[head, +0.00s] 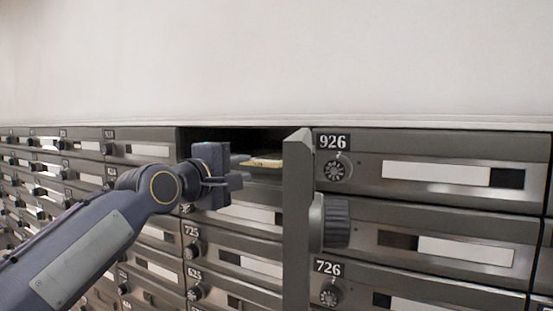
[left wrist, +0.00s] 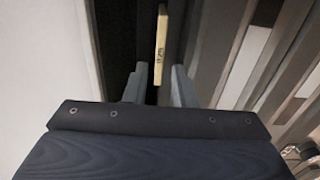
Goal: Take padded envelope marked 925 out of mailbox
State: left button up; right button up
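The padded envelope (head: 262,163) is a thin yellowish slab lying flat in the open, dark mailbox (head: 235,138) in the top row. In the left wrist view the envelope (left wrist: 161,44) shows edge-on, with small dark marks that are hard to read. My left gripper (head: 241,169) is at the mailbox mouth, just left of the envelope in the head view. In the left wrist view its fingers (left wrist: 160,88) stand apart with the envelope's near end lined up between them; neither finger visibly touches it. The right gripper is not in view.
The open mailbox door (head: 297,220) sticks out toward me at the right of the opening, with a round knob (head: 336,222). Shut mailboxes surround it, including 926 (head: 430,172), 726 (head: 328,267) and 725 (head: 192,231). A plain wall (head: 280,60) rises above.

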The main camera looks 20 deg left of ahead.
aim_at(260, 161)
pick_arm(q)
jog(key=shift+w+d+p, duration=0.15)
jog(key=shift+w+p, duration=0.15)
jog(key=shift+w, duration=1.5)
jog(key=shift+w+d+p, duration=0.15)
jog(key=shift+w+p, duration=0.1)
jog(key=shift+w, duration=1.5)
jog(key=shift+c, duration=0.4)
grip_shut()
jog(key=shift+r+p, duration=0.3)
jog(key=shift+p, duration=0.05)
jog(key=s+a+b, duration=0.1)
jog(key=s+b, duration=0.1)
jog(key=s, duration=1.7)
jog(key=shift+a, duration=0.25)
